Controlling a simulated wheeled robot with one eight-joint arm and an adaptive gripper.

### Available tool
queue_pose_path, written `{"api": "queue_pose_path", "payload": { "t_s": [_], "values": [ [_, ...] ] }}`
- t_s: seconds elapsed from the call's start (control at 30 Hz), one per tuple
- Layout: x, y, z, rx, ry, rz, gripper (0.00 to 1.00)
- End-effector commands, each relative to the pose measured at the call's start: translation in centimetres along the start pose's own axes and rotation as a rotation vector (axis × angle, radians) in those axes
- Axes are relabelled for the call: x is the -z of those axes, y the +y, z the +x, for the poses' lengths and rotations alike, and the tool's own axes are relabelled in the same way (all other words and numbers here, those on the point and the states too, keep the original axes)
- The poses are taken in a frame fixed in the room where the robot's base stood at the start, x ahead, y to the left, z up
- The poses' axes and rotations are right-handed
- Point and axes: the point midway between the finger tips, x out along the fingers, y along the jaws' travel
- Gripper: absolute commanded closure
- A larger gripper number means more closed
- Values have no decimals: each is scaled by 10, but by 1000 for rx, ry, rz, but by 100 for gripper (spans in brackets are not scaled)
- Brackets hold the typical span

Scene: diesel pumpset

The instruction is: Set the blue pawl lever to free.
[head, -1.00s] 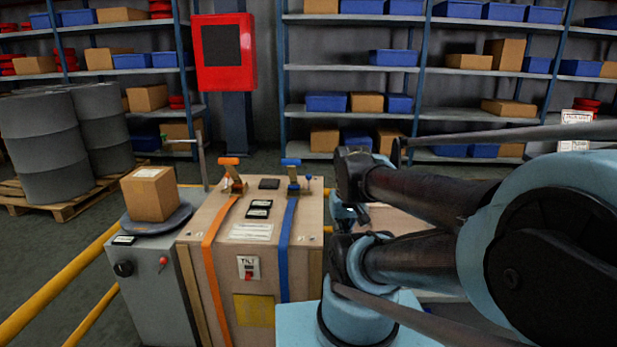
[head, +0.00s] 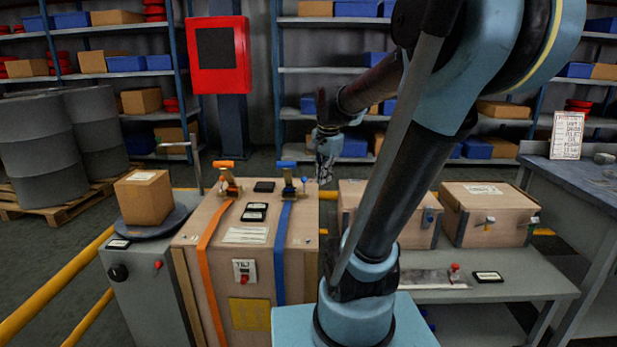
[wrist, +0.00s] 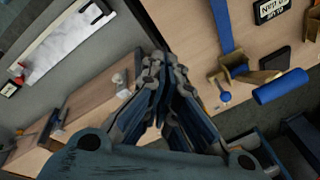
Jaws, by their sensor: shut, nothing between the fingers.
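The crate (head: 212,225) has an orange strap and a blue strap (head: 283,250) over it. On the blue strap is a brass ratchet (wrist: 236,68) with a blue bar handle (head: 287,164), which also shows in the wrist view (wrist: 281,87). Beside the ratchet stands a small blue-knobbed lever (head: 304,181), likely the blue pawl lever; its knob (wrist: 225,97) shows in the wrist view. I cannot read which setting it is at. My gripper (head: 325,178) is shut and empty, pointing down just right of the ratchet, apart from the lever. Its fingers (wrist: 164,65) meet in the wrist view.
An orange-handled ratchet (head: 227,180) sits left on the same crate, with dark label plates (head: 254,212) between. Two smaller crates (head: 488,213) stand on a grey bench (head: 520,287) to the right. A scale with a carton (head: 144,197) stands left.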

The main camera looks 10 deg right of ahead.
Motion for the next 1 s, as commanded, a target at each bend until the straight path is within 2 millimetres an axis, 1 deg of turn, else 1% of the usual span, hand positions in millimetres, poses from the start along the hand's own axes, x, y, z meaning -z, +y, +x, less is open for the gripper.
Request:
{"api": "queue_pose_path", "payload": {
  "t_s": [0.03, 0.3, 0.4, 0.5, 0.6, 0.77, 0.87, 1.0],
  "values": [
    [9, -15, -3, 1, -1, 62, 100],
    [49, -85, -9, 6, -7, 436, 100],
    [60, -105, -8, 7, -9, 547, 100],
    [68, -119, -6, 7, -11, 628, 100],
    [72, -127, -5, 8, -12, 673, 100],
    [74, -130, 0, 8, -12, 693, 100],
    [74, -130, 10, 8, -12, 692, 100],
    [74, -130, 30, 8, -12, 691, 100]
  ]
}}
